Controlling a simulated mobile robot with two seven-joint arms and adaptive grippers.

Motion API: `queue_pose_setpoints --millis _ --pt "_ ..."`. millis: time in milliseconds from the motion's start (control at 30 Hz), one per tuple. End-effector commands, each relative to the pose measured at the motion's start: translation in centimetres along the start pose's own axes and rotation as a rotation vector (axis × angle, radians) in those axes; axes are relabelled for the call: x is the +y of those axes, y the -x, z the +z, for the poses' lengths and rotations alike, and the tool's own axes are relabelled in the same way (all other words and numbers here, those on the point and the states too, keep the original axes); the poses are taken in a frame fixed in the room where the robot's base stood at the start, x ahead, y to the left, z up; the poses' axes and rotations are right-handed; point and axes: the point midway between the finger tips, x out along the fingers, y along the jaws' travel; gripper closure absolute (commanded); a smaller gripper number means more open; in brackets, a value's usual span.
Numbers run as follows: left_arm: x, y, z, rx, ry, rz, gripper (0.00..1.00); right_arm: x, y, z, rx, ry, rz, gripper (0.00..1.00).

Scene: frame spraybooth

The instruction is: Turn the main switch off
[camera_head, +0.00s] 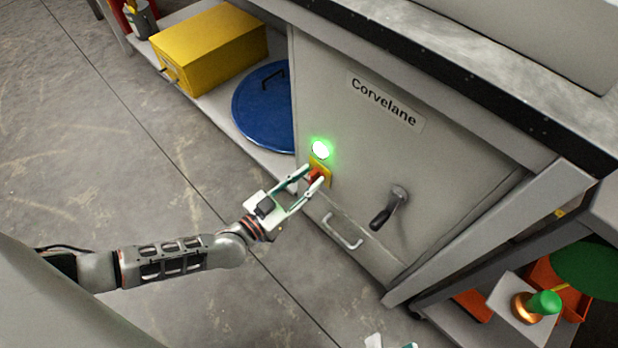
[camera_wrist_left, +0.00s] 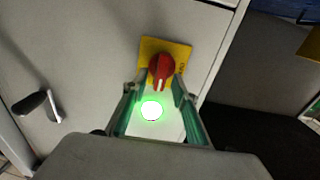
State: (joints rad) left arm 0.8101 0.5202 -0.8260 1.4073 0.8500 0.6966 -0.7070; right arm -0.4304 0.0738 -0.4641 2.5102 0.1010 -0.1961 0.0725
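The main switch (camera_head: 317,174) is a red rotary knob on a yellow plate, on the front of a grey cabinet (camera_head: 340,120) labelled "Corvelane". In the left wrist view the knob (camera_wrist_left: 161,68) shows a white mark pointing down the picture, toward the lit green lamp (camera_wrist_left: 151,110). The lamp (camera_head: 320,149) glows beside the plate. My left gripper (camera_head: 311,175) is open, its fingertips on either side of the knob; contact cannot be told. Two white and green tips at the bottom edge of the head view look like my right gripper (camera_head: 392,344), apart and empty, mostly cut off.
A black lever handle (camera_head: 389,207) and a drawer pull (camera_head: 342,232) stick out from the cabinet near the switch. A yellow box (camera_head: 209,47) and a blue round lid (camera_head: 264,108) sit on the low shelf at left. The floor in front is clear.

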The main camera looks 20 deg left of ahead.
Motion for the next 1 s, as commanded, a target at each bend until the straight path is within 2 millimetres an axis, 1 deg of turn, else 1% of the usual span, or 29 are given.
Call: queue_pose_setpoints --millis 267,300,400,767,1000 --pt "-0.01 -0.23 -0.03 0.0 0.0 0.0 0.72 -0.07 -0.02 -0.01 0.002 -0.006 -0.001 0.6" --pt "-0.01 -0.22 -0.03 0.0 0.0 0.0 0.77 -0.07 -0.02 -0.01 0.002 -0.006 -0.001 0.6" --pt "-0.02 -0.21 -0.02 0.0 0.0 0.0 1.0 -0.07 -0.02 -0.02 0.002 -0.006 -0.001 0.6" --pt "-0.07 -0.18 0.0 -0.001 0.021 0.0 1.0 -0.05 -0.02 -0.03 0.002 -0.005 -0.001 0.6" --pt "-0.24 -0.15 0.04 0.0 0.132 -0.001 1.0 -0.03 -0.02 -0.02 0.002 -0.005 0.0 0.6"
